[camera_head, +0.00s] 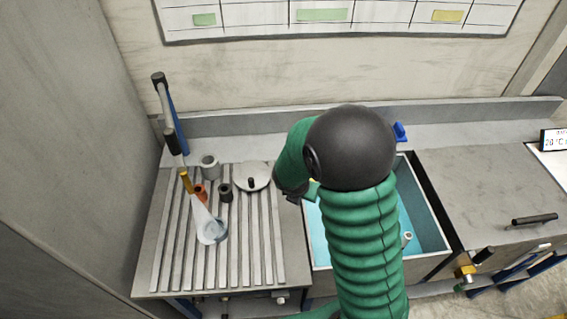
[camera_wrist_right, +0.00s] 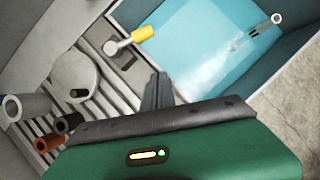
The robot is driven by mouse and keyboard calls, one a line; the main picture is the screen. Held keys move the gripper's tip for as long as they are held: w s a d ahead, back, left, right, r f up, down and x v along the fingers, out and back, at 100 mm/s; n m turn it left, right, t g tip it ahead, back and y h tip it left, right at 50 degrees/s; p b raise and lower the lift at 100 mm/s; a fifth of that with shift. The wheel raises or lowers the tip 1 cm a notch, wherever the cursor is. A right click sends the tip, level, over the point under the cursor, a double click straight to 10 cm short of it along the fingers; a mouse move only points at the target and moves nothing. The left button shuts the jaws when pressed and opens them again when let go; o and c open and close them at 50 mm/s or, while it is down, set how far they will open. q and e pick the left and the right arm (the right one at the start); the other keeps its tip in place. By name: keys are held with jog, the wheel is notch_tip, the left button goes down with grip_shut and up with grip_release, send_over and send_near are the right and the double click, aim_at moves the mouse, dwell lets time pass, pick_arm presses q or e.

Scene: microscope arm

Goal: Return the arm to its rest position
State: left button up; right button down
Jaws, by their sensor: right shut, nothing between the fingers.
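My right arm (camera_head: 362,235), in a green ribbed sleeve with a black rounded elbow (camera_head: 352,148), rises from the bottom of the head view and bends left over the sink's left edge. My right gripper (camera_wrist_right: 157,92) is shut and empty in the right wrist view, above the boundary between the slatted rack and the sink. In the head view the arm mostly hides it; only a dark part shows. A yellow-handled tool (camera_wrist_right: 143,34) with a pale metal end lies just beyond the fingers, apart from them. My left gripper is in neither view.
The sink (camera_wrist_right: 215,45) holds blue water and a small pale cylinder (camera_head: 407,237). The slatted rack (camera_head: 170,255) carries a round lid (camera_head: 246,172), grey, black and orange cylinders, and a clear funnel-like vessel (camera_head: 208,226). The right counter (camera_head: 480,170) is mostly clear, with a black handle (camera_head: 535,219).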

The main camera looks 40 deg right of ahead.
jog(key=s+a+f+m+y+b, duration=0.1)
jog(key=s+a+m+y+b, duration=0.1)
jog(key=a+m, duration=0.7)
jog(key=s+a+f+m+y+b, duration=0.1)
jog(key=s+a+m+y+b, duration=0.1)
jog(key=s+a+m, duration=0.3)
jog(key=a+m+b, duration=0.1)
jog(key=a+m, duration=0.3)
jog(key=m, duration=0.5)
jog(key=shift+a+y, duration=0.35)
jog(key=shift+y, duration=0.05)
jog(key=shift+s, duration=0.1)
jog(key=shift+d, duration=0.25)
jog(key=shift+a, duration=0.15)
